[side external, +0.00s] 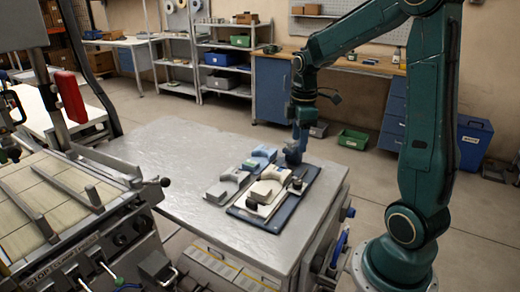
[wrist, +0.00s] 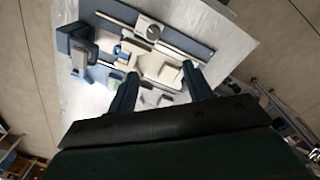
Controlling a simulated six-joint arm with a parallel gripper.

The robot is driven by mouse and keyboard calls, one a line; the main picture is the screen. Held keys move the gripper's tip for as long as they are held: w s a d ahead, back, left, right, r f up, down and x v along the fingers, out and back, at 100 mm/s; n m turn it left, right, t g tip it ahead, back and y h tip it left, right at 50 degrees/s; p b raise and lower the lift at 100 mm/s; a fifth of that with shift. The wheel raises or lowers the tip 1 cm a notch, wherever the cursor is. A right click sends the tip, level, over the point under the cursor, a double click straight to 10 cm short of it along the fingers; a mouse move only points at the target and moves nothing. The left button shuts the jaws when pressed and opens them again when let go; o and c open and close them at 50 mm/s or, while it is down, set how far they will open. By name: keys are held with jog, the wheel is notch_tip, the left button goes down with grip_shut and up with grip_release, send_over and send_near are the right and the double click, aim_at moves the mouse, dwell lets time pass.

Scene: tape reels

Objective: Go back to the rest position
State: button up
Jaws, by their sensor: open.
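My gripper (side external: 293,157) hangs pointing down at the back edge of a dark blue board (side external: 238,212) on the metal table. In the wrist view its two dark blue fingers (wrist: 160,70) are apart, with nothing visibly held between them. A cream cradle-shaped block (side external: 264,190) stands on the board and shows ahead of the fingertips in the wrist view (wrist: 152,66). Whether the fingertips touch anything is unclear.
A grey block (side external: 217,192) and a blue-and-grey block (side external: 261,155) stand beside the board. The left part of the metal tabletop (side external: 180,160) is bare. A machine with rails (side external: 70,205) stands at left. Shelves (side external: 220,60) and a blue-fronted workbench (side external: 273,88) are behind.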

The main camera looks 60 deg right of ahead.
jog(key=s+a+r+m+t, duration=0.2)
jog(key=s+a+r+m, duration=0.2)
jog(key=a, duration=0.5)
jog(key=s+a+r+m+t, duration=0.3)
jog(key=s+a+r, duration=0.1)
jog(key=s+a, duration=0.5)
jog(key=shift+s+a+r+m, duration=0.2)
jog(key=shift+a+m, duration=0.05)
jog(key=shift+m, duration=0.15)
